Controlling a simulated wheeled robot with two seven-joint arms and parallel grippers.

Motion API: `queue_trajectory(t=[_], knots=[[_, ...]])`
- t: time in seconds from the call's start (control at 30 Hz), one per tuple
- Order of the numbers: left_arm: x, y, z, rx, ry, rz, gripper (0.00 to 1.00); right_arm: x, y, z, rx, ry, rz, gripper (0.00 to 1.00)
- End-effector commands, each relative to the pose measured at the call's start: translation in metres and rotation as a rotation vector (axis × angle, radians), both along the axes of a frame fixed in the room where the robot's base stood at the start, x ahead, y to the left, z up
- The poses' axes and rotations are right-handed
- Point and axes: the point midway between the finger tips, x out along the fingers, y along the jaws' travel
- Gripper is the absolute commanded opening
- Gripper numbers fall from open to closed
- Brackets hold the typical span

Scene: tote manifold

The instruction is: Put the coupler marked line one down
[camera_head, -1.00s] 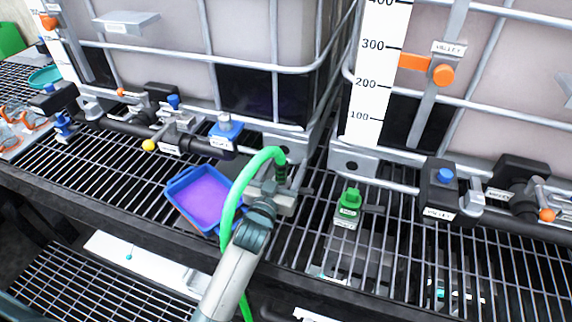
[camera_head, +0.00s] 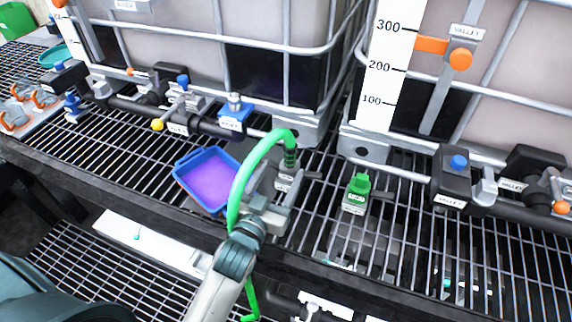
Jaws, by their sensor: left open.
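Whether a finger touches the fitting cannot be told. My right gripper is not in view.
A blue tray (camera_head: 182,172) with purple liquid lies left of the coupler. A green-capped fitting (camera_head: 357,188) stands to the right on the grating (camera_head: 400,225). Behind are caged totes with black pipes, a blue valve (camera_head: 234,113) and a black valve (camera_head: 452,172).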

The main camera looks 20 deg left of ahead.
Motion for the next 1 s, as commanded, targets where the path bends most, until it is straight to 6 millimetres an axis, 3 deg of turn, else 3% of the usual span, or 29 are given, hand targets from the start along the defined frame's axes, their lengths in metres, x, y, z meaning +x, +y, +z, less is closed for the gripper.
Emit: queue_trajectory(t=[0.2, 1.0], knots=[[-0.0109, 0.0005, 0.0006, 0.000, -0.001, 0.000, 0.61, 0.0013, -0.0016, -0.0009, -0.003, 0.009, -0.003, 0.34], [-0.0110, 0.0004, 0.0008, 0.000, -0.001, 0.000, 0.61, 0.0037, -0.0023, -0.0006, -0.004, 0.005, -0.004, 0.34]])
